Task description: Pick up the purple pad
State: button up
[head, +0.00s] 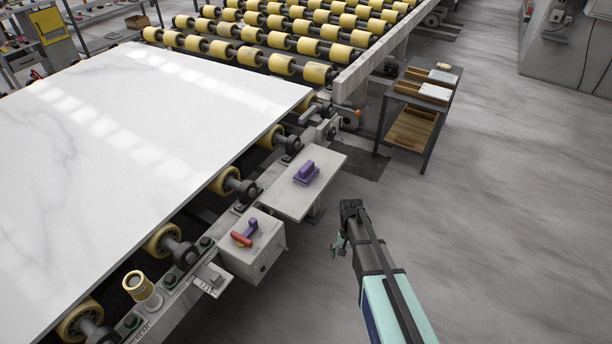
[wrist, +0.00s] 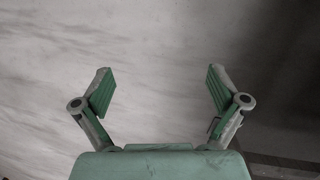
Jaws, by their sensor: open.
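The purple pad (head: 306,174) lies on a small light-grey shelf (head: 290,201) beside the roller conveyor in the head view. It has a raised block on top like a handle. My gripper (head: 339,245) is to the right of and nearer than the shelf, apart from the pad. In the wrist view my gripper (wrist: 160,92) has its two green-padded fingers spread wide with nothing between them.
A large white stone slab (head: 130,140) lies on yellow rollers at left. A grey box with a red handle (head: 243,239) stands next to the shelf on the near side. A dark cart (head: 418,108) with wooden trays stands beyond. Floor at right is clear.

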jog(key=w+a+r+m+t, duration=0.1)
jog(key=w+a+r, duration=0.2)
jog(key=w+r, duration=0.35)
jog(key=w+a+r+t, duration=0.1)
jog(key=w+a+r, duration=0.25)
jog(key=w, duration=0.65)
jog(key=m+t+b, duration=0.1)
jog(key=m, duration=0.1)
send_near(307, 166)
notch_tip(307, 166, down, 8)
jog(key=p, duration=0.3)
jog(key=shift+d, duration=0.1)
jog(key=shift+f+p, duration=1.4)
jog(key=shift+f, duration=1.25)
jog(key=c, duration=1.3)
